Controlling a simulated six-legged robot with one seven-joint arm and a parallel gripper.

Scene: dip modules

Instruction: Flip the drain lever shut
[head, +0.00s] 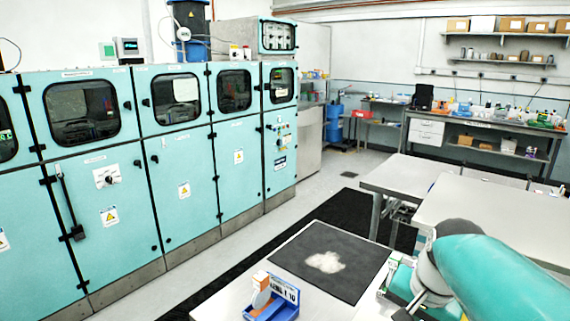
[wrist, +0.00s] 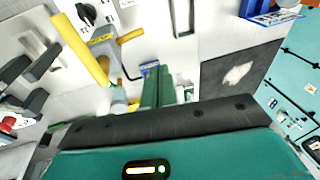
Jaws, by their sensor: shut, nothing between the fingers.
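In the wrist view a long yellow lever (wrist: 80,45) slants across the upper left beside a grey body (wrist: 106,50) with a shorter yellow-orange handle. No readable label tells me which handle is the drain lever. My gripper (wrist: 158,75) shows its green fingers together and empty, to the right of the yellow lever and apart from it in the picture. In the head view my teal arm reaches in at the lower right and hides most of what lies beneath it, and the lever cannot be made out there.
A black knob (wrist: 87,13) sits above the grey body. Black handles (wrist: 42,63) and a red button (wrist: 8,123) stand at the left. A blue holder (head: 272,302) and a dark mat (head: 350,285) with a white patch are on the table. Teal cabinets (head: 185,180) line the left.

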